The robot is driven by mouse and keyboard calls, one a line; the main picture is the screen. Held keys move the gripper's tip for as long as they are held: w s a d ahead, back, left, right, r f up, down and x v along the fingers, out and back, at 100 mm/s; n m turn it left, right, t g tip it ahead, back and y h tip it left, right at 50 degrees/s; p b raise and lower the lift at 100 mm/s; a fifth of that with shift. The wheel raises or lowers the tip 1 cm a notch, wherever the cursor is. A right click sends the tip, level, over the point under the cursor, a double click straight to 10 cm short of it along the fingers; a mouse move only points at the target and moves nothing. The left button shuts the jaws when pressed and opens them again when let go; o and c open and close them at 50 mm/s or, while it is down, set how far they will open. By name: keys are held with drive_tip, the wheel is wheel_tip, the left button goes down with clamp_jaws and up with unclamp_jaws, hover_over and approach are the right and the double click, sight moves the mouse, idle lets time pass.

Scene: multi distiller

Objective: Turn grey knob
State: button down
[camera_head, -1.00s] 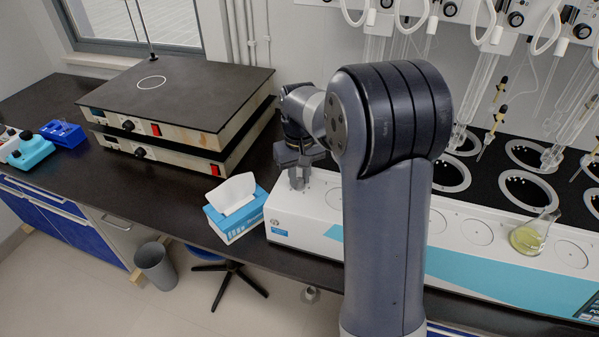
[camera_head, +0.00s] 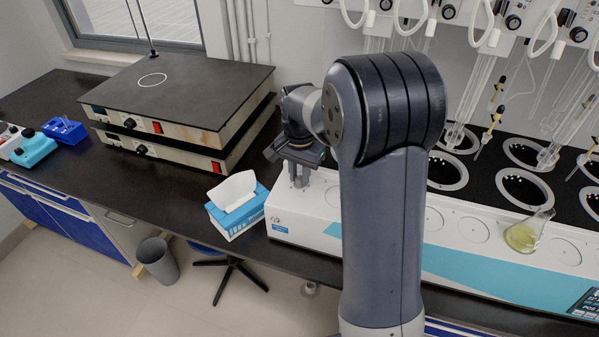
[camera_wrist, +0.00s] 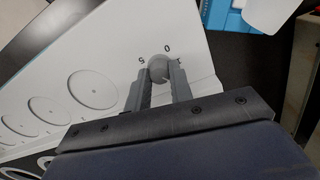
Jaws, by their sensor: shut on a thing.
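In the head view my gripper (camera_head: 299,178) points down at the left end of the white distiller (camera_head: 318,208). The knob is hard to make out there between the fingers.
A blue tissue box (camera_head: 236,207) stands just left of the distiller. Two stacked hot plates (camera_head: 185,85) sit further left. A flask with yellow liquid (camera_head: 526,234) stands on the distiller at the right. Glass tubes (camera_head: 470,95) hang behind it.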

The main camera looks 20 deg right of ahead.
sight(300, 178)
drive_tip(key=shift+m, duration=0.9)
drive_tip(key=c, duration=1.3)
unclamp_jaws()
drive_tip(key=shift+o, duration=0.2)
drive_tip(key=shift+r, duration=0.1)
wheel_tip(300, 178, up, 11)
drive_tip(key=shift+f, duration=0.2)
wheel_tip(300, 178, down, 11)
drive_tip(key=shift+r, duration=0.1)
